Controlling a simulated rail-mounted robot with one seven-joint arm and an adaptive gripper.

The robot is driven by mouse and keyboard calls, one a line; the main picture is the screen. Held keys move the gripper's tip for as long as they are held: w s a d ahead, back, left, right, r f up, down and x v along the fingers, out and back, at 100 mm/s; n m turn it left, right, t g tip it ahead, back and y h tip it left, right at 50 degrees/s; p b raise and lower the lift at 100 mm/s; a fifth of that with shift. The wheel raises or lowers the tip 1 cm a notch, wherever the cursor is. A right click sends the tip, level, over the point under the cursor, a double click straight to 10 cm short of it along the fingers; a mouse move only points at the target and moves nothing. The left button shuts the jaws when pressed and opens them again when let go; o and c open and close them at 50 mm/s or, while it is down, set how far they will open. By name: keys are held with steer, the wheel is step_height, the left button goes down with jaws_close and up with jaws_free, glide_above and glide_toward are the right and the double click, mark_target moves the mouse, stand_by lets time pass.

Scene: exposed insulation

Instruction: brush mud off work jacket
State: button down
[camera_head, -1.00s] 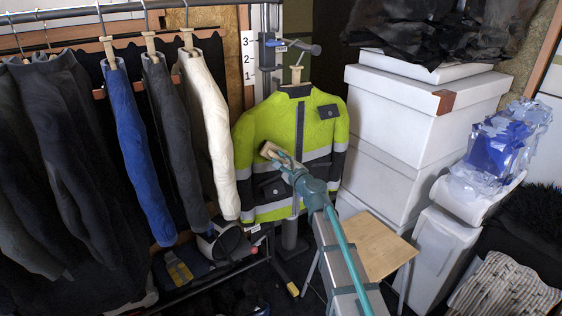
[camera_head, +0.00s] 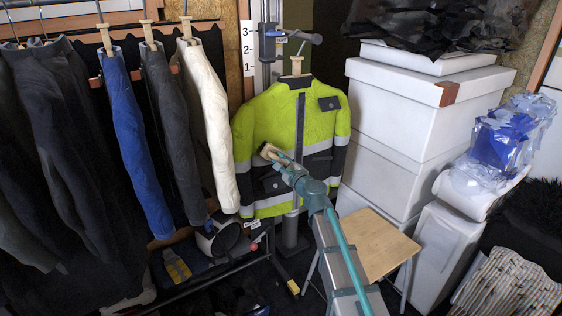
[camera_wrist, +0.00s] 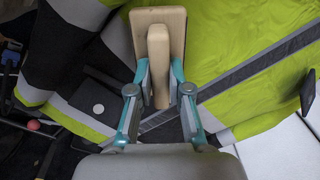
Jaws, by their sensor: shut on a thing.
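The work jacket (camera_head: 317,122) is yellow-green with grey reflective bands and dark panels. It hangs upright on a wooden hanger in the head view, and also fills much of the wrist view (camera_wrist: 240,50). My gripper (camera_head: 281,160) is in front of the jacket's middle, shut on a wooden brush (camera_head: 268,151). In the wrist view the fingers (camera_wrist: 160,82) close on the brush's tan grip, and its flat back (camera_wrist: 172,17) lies beyond, toward the jacket. The bristles are hidden, so I cannot tell whether they touch the cloth. I cannot make out mud clearly.
Garments (camera_head: 125,140) hang on a rail at left. White boxes (camera_head: 420,140) are stacked at right.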

steer(key=shift+v, duration=2.8)
steer(key=v, duration=0.3)
steer(key=shift+b, duration=0.35)
